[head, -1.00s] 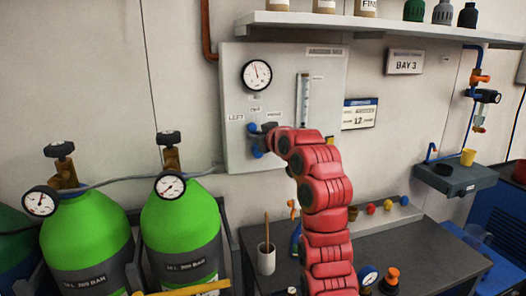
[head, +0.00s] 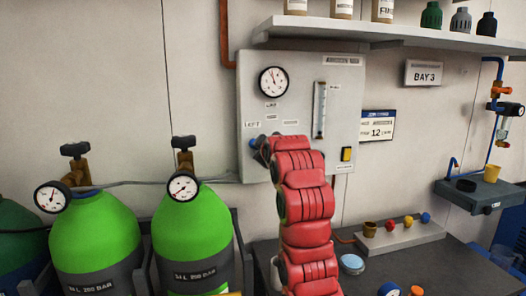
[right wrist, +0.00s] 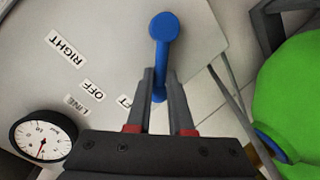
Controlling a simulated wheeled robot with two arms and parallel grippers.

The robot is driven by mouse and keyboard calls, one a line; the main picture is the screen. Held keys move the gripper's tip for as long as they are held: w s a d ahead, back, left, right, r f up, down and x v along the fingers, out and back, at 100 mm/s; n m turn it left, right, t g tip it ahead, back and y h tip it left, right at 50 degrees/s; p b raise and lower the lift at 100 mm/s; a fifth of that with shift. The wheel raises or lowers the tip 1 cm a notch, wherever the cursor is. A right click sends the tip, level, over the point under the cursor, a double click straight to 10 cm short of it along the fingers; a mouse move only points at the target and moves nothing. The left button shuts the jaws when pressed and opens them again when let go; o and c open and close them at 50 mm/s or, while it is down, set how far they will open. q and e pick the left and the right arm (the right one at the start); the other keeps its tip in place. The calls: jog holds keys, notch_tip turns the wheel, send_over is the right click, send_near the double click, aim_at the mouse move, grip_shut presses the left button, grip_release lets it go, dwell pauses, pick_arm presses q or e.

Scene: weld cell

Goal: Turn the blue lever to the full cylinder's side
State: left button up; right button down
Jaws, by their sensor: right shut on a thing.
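The blue lever (right wrist: 163,28) is on the grey wall panel, and its shaft runs between my right gripper's fingers (right wrist: 160,78) in the right wrist view. The gripper is shut on it. Labels reading RIGHT, OFF and LINE lie left of the lever there; a partly covered label is beside the fingers. In the head view, a blue part (head: 254,142) shows just below the LEFT label; my red right arm hides most of the lever and gripper. Two green cylinders, left (head: 95,232) and right (head: 190,225), carry gauges (head: 52,197) and (head: 183,187) with differing needle angles. My left gripper is out of view.
The grey panel (head: 345,100) carries a round gauge (head: 273,82), a flow tube (head: 320,110) and a yellow switch (head: 346,154). A shelf (head: 400,36) with bottles is above. A dark bench (head: 420,262) with coloured knobs is below right.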

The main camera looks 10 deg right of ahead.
dwell(0.3)
jog(key=c, duration=0.8)
grip_release()
jog(key=shift+s, duration=0.1)
jog(key=p+v, duration=1)
jog(key=v, duration=0.7)
jog(key=shift+a+f, duration=0.1)
jog(key=shift+a, duration=0.05)
